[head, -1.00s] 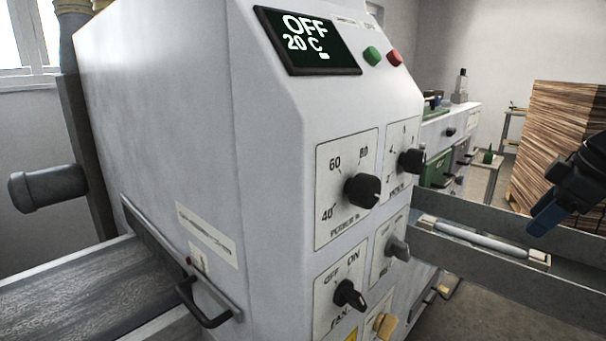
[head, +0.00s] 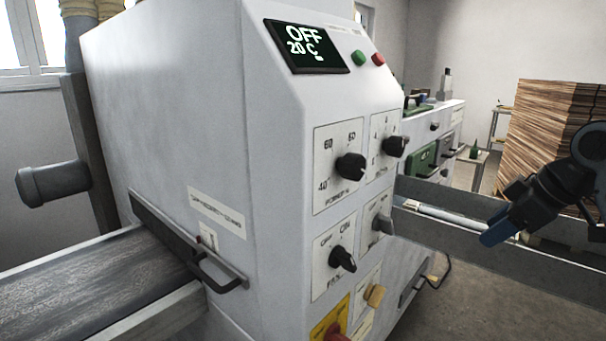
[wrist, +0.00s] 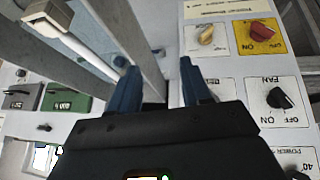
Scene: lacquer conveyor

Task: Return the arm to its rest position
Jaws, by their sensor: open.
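My gripper (head: 498,228) is at the right of the head view, out in front of the grey side rail of the conveyor and apart from the machine's control panel. In the wrist view my gripper (wrist: 162,82) shows two blue fingers spread apart, with nothing held between them. My dark wrist housing fills the bottom middle of that view. Part of my arm is cut off by the right edge of the head view.
The white machine (head: 185,110) stands at the centre, with black knobs and a display (head: 305,47) reading OFF, 20 C. A belt (head: 95,275) runs in at left. A grey rail (head: 450,200) lies behind my gripper. A wood stack (head: 548,135) stands at back right.

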